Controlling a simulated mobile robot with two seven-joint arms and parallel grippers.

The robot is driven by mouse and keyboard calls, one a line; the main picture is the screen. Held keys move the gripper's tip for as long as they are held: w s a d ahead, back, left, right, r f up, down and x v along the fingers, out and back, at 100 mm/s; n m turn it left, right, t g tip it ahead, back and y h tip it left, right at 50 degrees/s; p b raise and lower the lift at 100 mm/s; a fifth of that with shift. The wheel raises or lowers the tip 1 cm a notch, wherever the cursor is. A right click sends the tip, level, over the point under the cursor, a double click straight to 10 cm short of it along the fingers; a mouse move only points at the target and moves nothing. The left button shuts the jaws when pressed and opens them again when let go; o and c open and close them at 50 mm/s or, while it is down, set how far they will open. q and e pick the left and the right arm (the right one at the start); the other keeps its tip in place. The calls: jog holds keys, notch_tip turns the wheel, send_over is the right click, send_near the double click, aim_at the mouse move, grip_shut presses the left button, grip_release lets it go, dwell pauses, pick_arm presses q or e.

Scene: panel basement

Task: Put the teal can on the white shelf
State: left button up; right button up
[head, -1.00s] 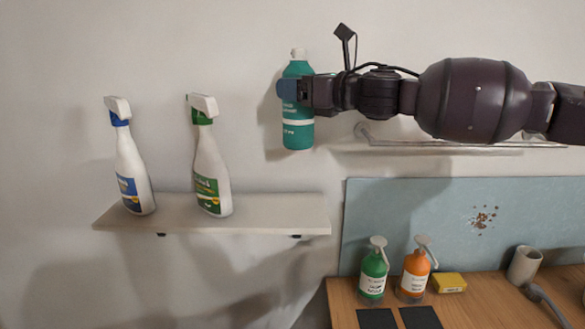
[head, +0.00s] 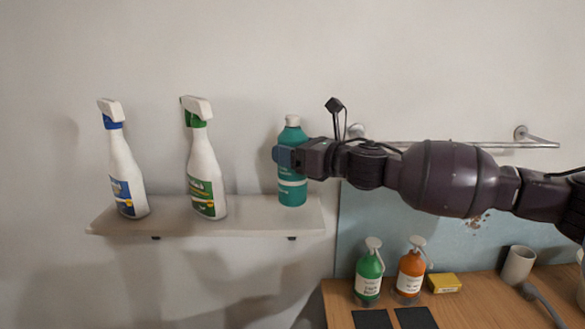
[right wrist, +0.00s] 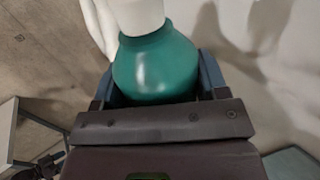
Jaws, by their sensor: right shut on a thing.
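The teal can (head: 292,190) is an upright teal bottle with a white cap, at the right end of the white shelf (head: 255,219). Its base looks level with the shelf top; I cannot tell whether it touches. My right gripper (head: 287,158) is shut around its upper body from the right. In the right wrist view the teal can (right wrist: 155,65) sits between the two blue fingers of my right gripper (right wrist: 155,88), its white cap at the top. My left gripper is not in view.
Two white spray bottles, one blue-collared (head: 124,170) and one green-collared (head: 204,170), stand on the shelf to the left. A metal rail (head: 470,145) is on the wall. Below right, a wooden table (head: 470,305) holds green (head: 368,276) and orange (head: 410,274) pump bottles, a yellow box (head: 444,283) and a cup (head: 517,265).

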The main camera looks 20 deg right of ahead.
jog(key=shift+f, duration=1.8)
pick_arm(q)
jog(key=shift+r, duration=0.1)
pick_arm(e)
jog(key=shift+f, duration=0.2)
jog(key=o, duration=1.2)
jog(key=shift+r, duration=0.15)
pick_arm(q)
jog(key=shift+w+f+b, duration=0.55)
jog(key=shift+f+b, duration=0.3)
jog(key=shift+b, duration=0.7)
pick_arm(e)
jog(key=shift+v, duration=6.05)
